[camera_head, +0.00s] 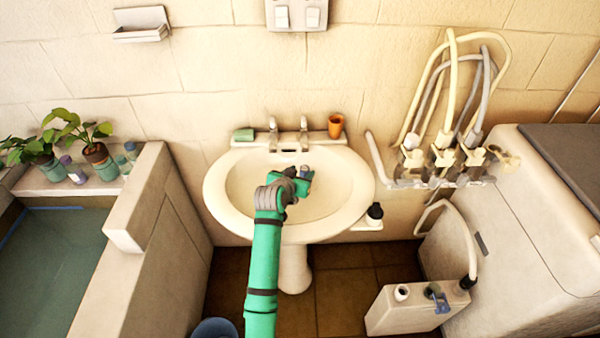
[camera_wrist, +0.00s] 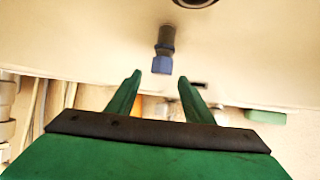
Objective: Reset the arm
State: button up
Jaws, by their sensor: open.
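My gripper (camera_head: 300,185) is over the white washbasin (camera_head: 218,192), at the end of my green arm. In the wrist view its two green fingers (camera_wrist: 160,78) are spread apart with nothing held between them. A small dark piece with a blue end (camera_wrist: 163,52) shows just beyond the fingertips against the pale basin surface. It shows as a small blue spot (camera_head: 306,172) beside the gripper in the head view. Part of a dark round opening (camera_wrist: 195,2) is at the top edge of the wrist view. My arm hides part of the basin.
Taps (camera_head: 304,134), an orange cup (camera_head: 336,125) and a green soap bar (camera_head: 244,134) stand along the basin's back. Hoses and valves (camera_head: 443,157) are on the right wall. A white canister (camera_head: 390,312) stands on the floor. Potted plants (camera_head: 98,155) sit on the left ledge.

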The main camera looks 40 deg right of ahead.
jog(key=shift+v, duration=1)
jog(key=shift+w, duration=0.1)
